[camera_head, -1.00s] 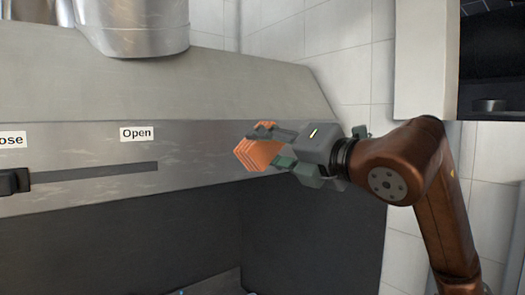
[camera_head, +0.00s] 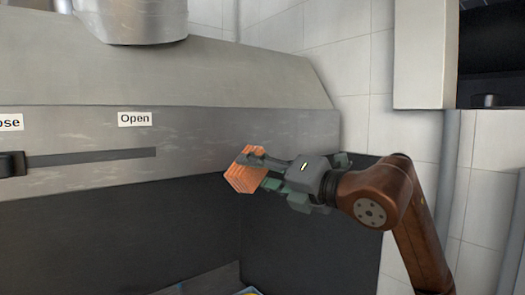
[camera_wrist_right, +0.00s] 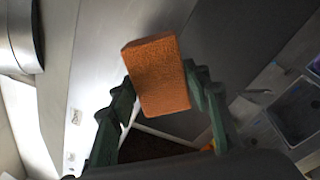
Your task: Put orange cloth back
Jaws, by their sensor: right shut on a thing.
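The orange cloth (camera_head: 243,175) looks like a thick folded block. My right gripper (camera_head: 262,172) is shut on it and holds it in the air in front of the dark panel under the metal hood. In the right wrist view the cloth (camera_wrist_right: 158,78) sits tilted between the two green fingers of the gripper (camera_wrist_right: 162,98). My left gripper is not in view.
The steel hood (camera_head: 230,75) has an "Open" label (camera_head: 135,119) and a slot with a black slider handle (camera_head: 12,164) at the left. A white tiled wall (camera_head: 345,60) and a pipe stand at the right. The right wrist view shows a sink-like basin (camera_wrist_right: 298,108).

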